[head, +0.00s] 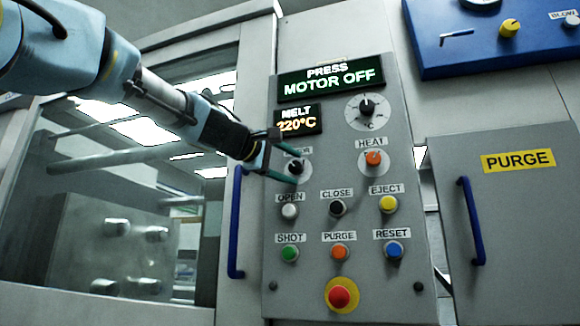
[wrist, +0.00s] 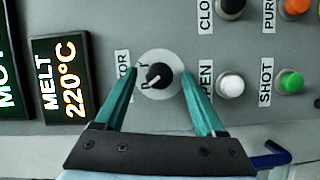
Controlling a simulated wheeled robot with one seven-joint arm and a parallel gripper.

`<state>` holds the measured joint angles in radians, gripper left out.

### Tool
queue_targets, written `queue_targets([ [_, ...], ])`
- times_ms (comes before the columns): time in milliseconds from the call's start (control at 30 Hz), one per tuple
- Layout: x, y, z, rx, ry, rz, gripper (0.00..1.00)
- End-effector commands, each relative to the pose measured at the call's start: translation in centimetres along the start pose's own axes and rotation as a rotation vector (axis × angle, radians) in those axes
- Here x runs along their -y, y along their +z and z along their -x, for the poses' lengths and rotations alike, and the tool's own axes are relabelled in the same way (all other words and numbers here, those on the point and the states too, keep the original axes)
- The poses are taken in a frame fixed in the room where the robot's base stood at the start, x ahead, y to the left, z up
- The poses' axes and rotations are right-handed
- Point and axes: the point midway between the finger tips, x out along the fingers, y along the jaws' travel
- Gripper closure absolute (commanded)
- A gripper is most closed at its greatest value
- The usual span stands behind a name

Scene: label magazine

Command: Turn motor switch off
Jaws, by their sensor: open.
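The motor switch is a black rotary knob on a pale round plate (head: 296,169), under a partly hidden label ending in "OR". In the wrist view the knob (wrist: 159,76) lies between the two green fingers of my gripper (wrist: 157,73), with a gap on each side. In the head view my gripper (head: 286,157) is at the knob, its fingers spread and holding nothing. I cannot tell how far the fingertips are from the plate. The green-lit display (head: 331,79) reads "PRESS MOTOR OFF".
The melt display (head: 298,120) reads 220°C. Close by are the heat knob (head: 374,158), the white open button (head: 289,211) and the black close button (head: 337,208). A red button (head: 339,296) sits at the panel's bottom. A blue handle (head: 236,222) stands left of the panel.

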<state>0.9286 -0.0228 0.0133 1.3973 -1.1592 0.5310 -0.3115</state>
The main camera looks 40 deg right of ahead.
Motion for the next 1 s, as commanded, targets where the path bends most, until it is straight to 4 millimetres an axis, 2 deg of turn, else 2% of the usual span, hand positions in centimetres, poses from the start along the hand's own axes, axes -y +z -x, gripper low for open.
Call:
queue_targets([
  [167, 0.0, 0.0, 2.3, -0.003, 0.002, -0.001, 0.28],
  [400, 0.0, 0.0, 7.1, -0.003, 0.001, -0.001, 0.28],
  [600, 0.0, 0.0, 9.8, -0.002, 0.001, 0.000, 0.28],
  [767, 0.0, 0.0, 10.6, -0.001, 0.000, 0.000, 0.28],
  [1000, 0.0, 0.0, 10.7, -0.001, 0.000, 0.000, 0.28],
])
